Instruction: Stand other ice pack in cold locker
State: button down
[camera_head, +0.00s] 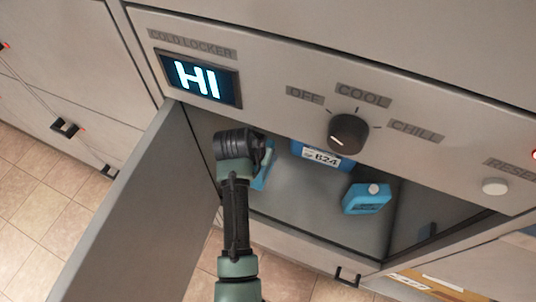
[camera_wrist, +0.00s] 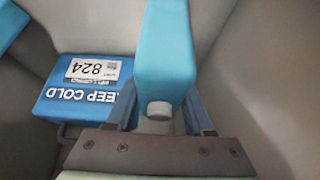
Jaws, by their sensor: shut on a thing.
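The cold locker (camera_head: 300,205) is open, its door (camera_head: 135,215) swung out to the left. My gripper (camera_head: 266,160) is inside its left part, shut on a blue ice pack (camera_head: 261,180), mostly hidden behind my arm. In the wrist view my gripper (camera_wrist: 160,108) has its fingers on both sides of this ice pack (camera_wrist: 166,50), white cap towards me. I cannot tell whether it touches the floor. The other blue ice pack (camera_head: 367,198) stands at the right; part of it shows in the wrist view (camera_wrist: 10,25). A blue KEEP COLD box (camera_head: 318,154) lies between them.
The panel above the opening has a display (camera_head: 200,80) reading HI, a dark knob (camera_head: 348,133) marked OFF, COOL and CHILL, and a white reset button (camera_head: 495,187). The locker floor in front of the box is bare. An open compartment with a brown parcel (camera_head: 425,283) is below right.

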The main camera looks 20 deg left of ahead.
jog(key=w, duration=0.3)
jog(key=shift+b, duration=0.35)
jog(key=shift+f+b, duration=1)
jog(key=shift+f, duration=0.7)
jog(key=shift+f, duration=0.15)
jog(key=shift+c, duration=1.4)
grip_release()
jog(key=shift+s, duration=0.1)
jog(key=shift+s+r, duration=0.1)
jog(key=shift+r, duration=0.35)
jog(key=p+v, duration=0.5)
jog(key=v, duration=0.6)
jog(key=shift+s+r+p, duration=0.1)
jog(key=shift+r+p, duration=0.05)
jog(key=shift+p, duration=0.2)
